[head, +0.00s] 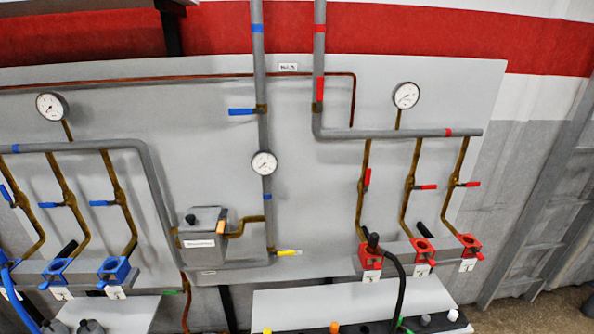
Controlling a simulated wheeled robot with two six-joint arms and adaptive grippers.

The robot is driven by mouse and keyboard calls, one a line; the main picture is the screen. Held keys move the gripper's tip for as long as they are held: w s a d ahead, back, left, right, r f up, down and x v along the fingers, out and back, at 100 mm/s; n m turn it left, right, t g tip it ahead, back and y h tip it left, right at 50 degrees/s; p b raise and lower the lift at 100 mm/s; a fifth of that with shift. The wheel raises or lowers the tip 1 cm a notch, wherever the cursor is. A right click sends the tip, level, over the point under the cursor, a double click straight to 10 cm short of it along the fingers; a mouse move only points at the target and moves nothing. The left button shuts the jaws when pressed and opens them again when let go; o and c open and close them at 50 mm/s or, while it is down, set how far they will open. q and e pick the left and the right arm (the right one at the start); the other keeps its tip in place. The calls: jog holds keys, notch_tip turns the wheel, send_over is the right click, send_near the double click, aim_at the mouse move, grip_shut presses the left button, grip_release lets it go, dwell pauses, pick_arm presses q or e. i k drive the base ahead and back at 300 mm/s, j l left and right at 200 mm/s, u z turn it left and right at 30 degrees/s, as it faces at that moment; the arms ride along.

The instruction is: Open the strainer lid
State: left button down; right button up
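A grey box that looks like the strainer (203,242) is mounted on the grey wall panel, left of the middle in the head view. It has a white label (199,244) on its front, too small to read. Its top, which seems to be the lid (206,214), looks closed. A black knob (190,218) stands at the top left of the box and an orange piece (221,226) is on its right side. Neither of my grippers is in view.
Brass pipe (247,224) joins the box to a grey vertical pipe with a gauge (264,163) and a yellow-handled valve (289,253). Blue valves stand left, red valves (370,256) right. A black hose (400,285) hangs at right. White surfaces lie below.

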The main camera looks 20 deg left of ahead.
aim_at(201, 215)
jog(key=u, duration=1.2)
